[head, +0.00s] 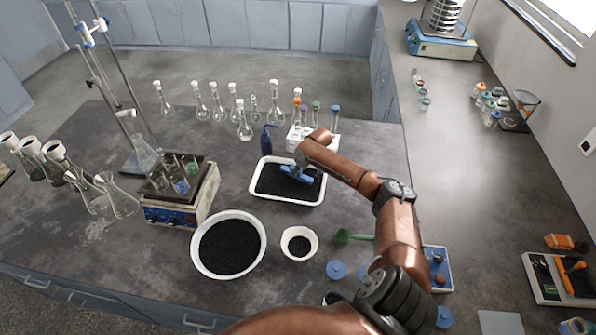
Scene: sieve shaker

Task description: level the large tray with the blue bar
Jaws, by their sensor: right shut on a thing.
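The large white tray (257,192) lies on the grey table and holds a bed of black granules. The blue bar (292,175) is over the middle of the tray, at the surface of the granules; whether it presses into them I cannot tell. My right gripper (298,167) is above the tray and shut on the blue bar; its fingers are small and partly hidden by the bar and my arm. My right arm comes in from the bottom right and covers the tray's upper right corner. My left gripper is not in view.
A large white bowl (194,250) and a small white bowl (284,247), both with black granules, stand in front of the tray.

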